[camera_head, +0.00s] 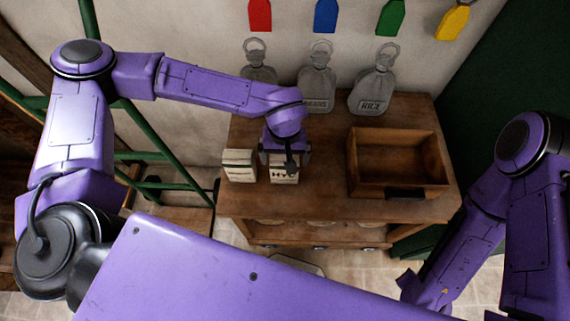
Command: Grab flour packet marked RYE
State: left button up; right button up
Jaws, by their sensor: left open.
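Two small cream flour packets with dark bands stand side by side near the left end of the wooden bench (330,208). The right packet (284,179) carries large dark letters that look like RYE, partly covered from above. The left packet (239,172) has print too small to read. My left gripper (287,166) points down at the right packet and is open. Its fingers overlap the packet's upper part, and whether they touch it I cannot tell. My right arm hangs at the right, with its gripper not visible.
An open wooden crate (362,163) stands on the right of the bench. Grey bottle-shaped containers, one marked RICE (372,92), are at the back. Coloured tags, including a red one (260,15), hang on the wall. The bench front between packets and crate is clear.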

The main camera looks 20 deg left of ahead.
pick_arm(q)
jog(key=shift+s+f, duration=0.2)
jog(key=shift+f, duration=1.35)
jog(key=c, duration=1.1)
